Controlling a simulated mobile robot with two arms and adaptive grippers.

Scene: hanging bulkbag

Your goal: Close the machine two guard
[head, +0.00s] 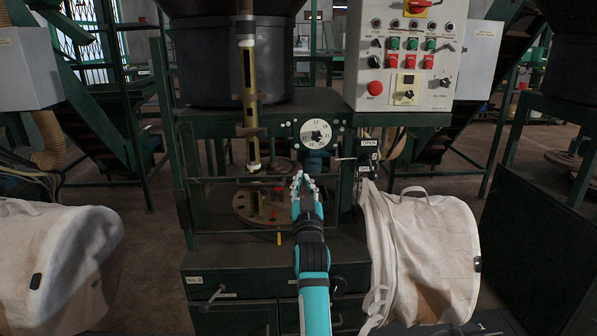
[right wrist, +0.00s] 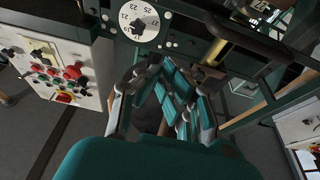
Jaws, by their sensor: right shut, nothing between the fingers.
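The green machine (head: 265,262) stands straight ahead, with a small label on its left drawer that I cannot read surely. A thin framed guard (head: 235,181) appears to run across its front opening, before the round plate (head: 262,205); I cannot tell how far it is open. My right gripper (head: 302,178) is shut and empty in front of the opening's right part, below the numbered dial (head: 316,134). In the right wrist view the gripper (right wrist: 165,75) has its fingers together, below the dial (right wrist: 138,20). Whether it touches the guard is unclear. My left gripper is out of view.
A control panel (head: 405,55) with buttons sits at upper right, above an OPEN sign (head: 369,143). White bulk bags stand at the right (head: 430,245) and left (head: 60,265). A vertical yellow shaft (head: 249,85) hangs over the opening.

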